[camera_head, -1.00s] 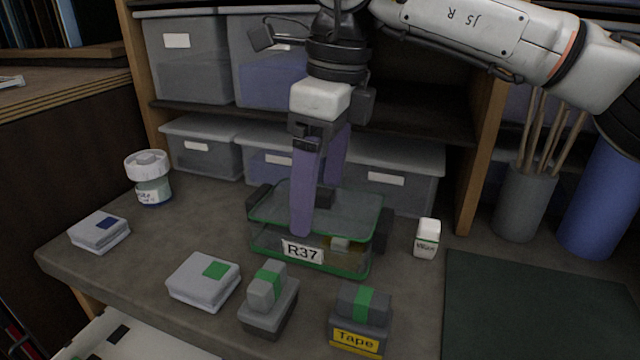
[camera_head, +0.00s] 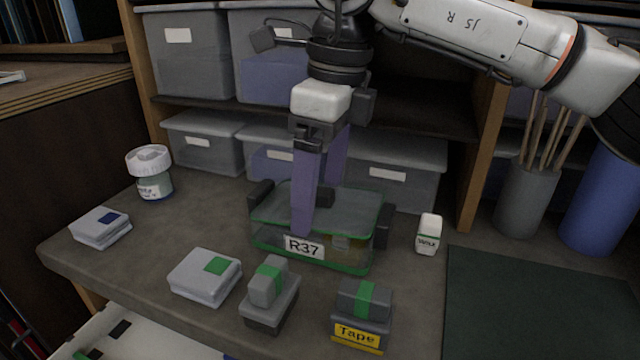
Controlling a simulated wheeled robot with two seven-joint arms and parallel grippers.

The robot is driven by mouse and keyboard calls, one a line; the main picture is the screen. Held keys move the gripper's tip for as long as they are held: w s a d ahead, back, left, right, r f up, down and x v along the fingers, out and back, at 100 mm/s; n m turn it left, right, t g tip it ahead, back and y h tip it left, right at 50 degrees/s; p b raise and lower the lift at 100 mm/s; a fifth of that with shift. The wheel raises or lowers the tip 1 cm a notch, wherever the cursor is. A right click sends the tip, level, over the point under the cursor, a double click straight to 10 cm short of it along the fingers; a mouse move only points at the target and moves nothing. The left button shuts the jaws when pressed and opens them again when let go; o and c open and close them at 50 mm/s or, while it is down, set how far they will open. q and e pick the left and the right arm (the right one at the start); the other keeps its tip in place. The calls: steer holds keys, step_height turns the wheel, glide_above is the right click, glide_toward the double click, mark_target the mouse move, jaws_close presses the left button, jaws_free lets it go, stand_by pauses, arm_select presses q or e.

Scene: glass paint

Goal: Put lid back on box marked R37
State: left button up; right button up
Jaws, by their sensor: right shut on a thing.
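The box marked R37 (camera_head: 345,262) is a clear container with green edges and a white label at its front. It stands on the worktop in the middle. Its clear green-edged lid (camera_head: 352,208) lies level at the top of the box; whether it is fully seated I cannot tell. Dark clips (camera_head: 384,226) show at the box's sides. My right gripper (camera_head: 318,205) comes down from above, its purple fingers at the middle of the lid, shut on the lid's dark handle, which the near finger partly hides. My left gripper is not in view.
A Tape block (camera_head: 358,312), a grey block with a green band (camera_head: 268,290) and a white case (camera_head: 205,275) stand in front. A small white bottle (camera_head: 428,234) is right of the box. A jar (camera_head: 150,175) is at left. Storage bins (camera_head: 390,160) stand behind. A dark mat (camera_head: 540,300) is clear.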

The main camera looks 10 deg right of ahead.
steer(key=shift+s+f+b, duration=0.25)
steer(key=shift+f+b, duration=0.05)
steer(key=shift+f, duration=0.45)
stand_by(1.0)
steer(key=o, duration=1)
steer(key=shift+a, duration=0.1)
steer(key=shift+w, duration=0.2)
steer(key=shift+r+p, duration=2.75)
steer(key=shift+r, duration=1.05)
